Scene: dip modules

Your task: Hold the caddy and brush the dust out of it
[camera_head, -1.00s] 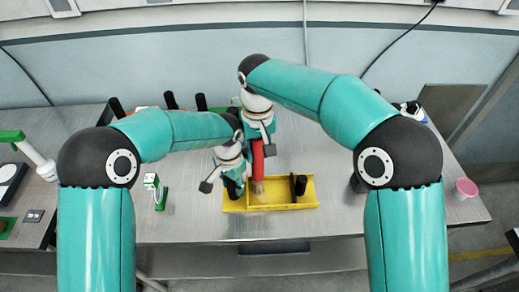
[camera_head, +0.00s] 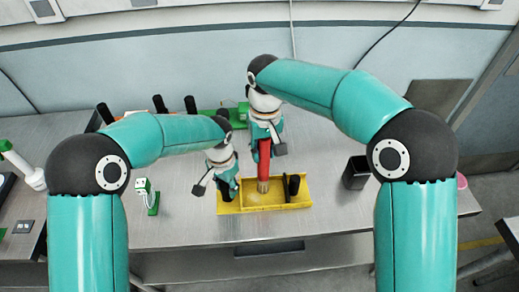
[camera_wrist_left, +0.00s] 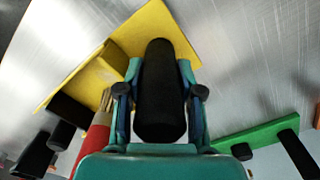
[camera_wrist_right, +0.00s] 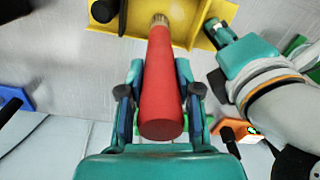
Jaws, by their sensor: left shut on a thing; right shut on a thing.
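The yellow caddy (camera_head: 300,206) is a shallow tray on the bench, with a divider and upright black handles. My left gripper (camera_head: 228,187) is shut on a black handle (camera_wrist_left: 160,90) at the caddy's left end. My right gripper (camera_head: 264,142) is shut on the red handle of the brush (camera_wrist_right: 161,85), held steeply. The brush's pale bristles (camera_head: 263,186) point down into the caddy's larger compartment, near its back wall. Whether they touch the floor I cannot tell. Another black handle (camera_head: 293,186) stands at the right. Dust is too small to make out clearly.
A black open container (camera_head: 355,173) stands right of the caddy, and a pink cup (camera_head: 462,181) is further right. A small green and white device (camera_head: 147,196) stands to the left. Several black posts and a green base (camera_head: 222,116) are behind. The bench front is clear.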

